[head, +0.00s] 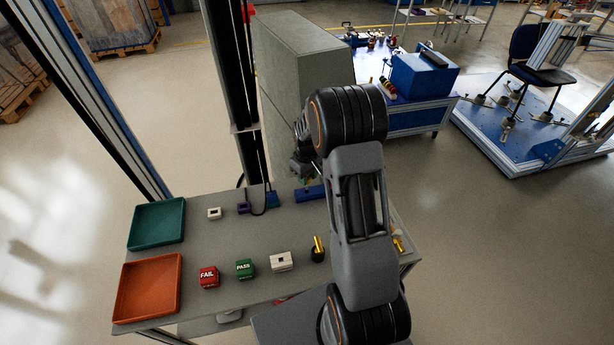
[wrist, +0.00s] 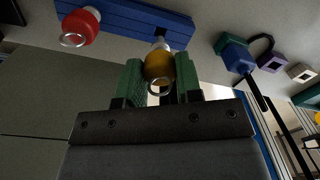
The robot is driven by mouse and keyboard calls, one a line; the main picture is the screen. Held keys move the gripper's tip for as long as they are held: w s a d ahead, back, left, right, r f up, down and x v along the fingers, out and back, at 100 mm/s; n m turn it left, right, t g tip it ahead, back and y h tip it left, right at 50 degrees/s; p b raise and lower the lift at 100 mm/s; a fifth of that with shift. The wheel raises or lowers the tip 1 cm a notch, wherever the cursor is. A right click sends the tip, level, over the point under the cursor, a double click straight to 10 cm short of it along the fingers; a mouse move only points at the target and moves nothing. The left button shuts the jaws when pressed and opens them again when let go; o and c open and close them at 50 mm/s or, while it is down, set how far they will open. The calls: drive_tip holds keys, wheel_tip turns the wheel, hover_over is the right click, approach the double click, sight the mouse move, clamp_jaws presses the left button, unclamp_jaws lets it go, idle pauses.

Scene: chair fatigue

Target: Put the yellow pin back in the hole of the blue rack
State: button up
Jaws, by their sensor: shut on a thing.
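The yellow pin (wrist: 158,66) is held between the green fingers of my gripper (wrist: 160,86), its ring towards the wrist camera and its pale shaft pointing to the blue rack (wrist: 120,17). A dark hole (wrist: 162,31) shows in the rack just beyond the shaft. The shaft's tip is not clear, so I cannot tell whether it touches the rack. A red pin (wrist: 80,26) with a ring sits at the rack's other end. In the head view the rack (head: 309,193) lies at the table's back edge, partly hidden by my arm, with my gripper (head: 307,178) just above it.
A teal tray (head: 157,224) and an orange tray (head: 148,287) stand at left. A red FAIL block (head: 209,277), green PASS block (head: 245,269) and white block (head: 281,261) line the front. A large grey cabinet (head: 295,85) stands behind the table.

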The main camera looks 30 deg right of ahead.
drive_tip(key=shift+f+b, duration=1.4)
drive_tip(key=shift+f, duration=0.4)
drive_tip(key=o, duration=0.9)
drive_tip(key=shift+r, duration=0.1)
drive_tip(key=shift+o, duration=0.2)
drive_tip(key=shift+r, duration=0.1)
wheel_tip(320, 180, up, 14)
drive_tip(key=p, duration=0.9)
drive_tip(key=shift+f, duration=0.2)
drive_tip(key=shift+w, duration=0.1)
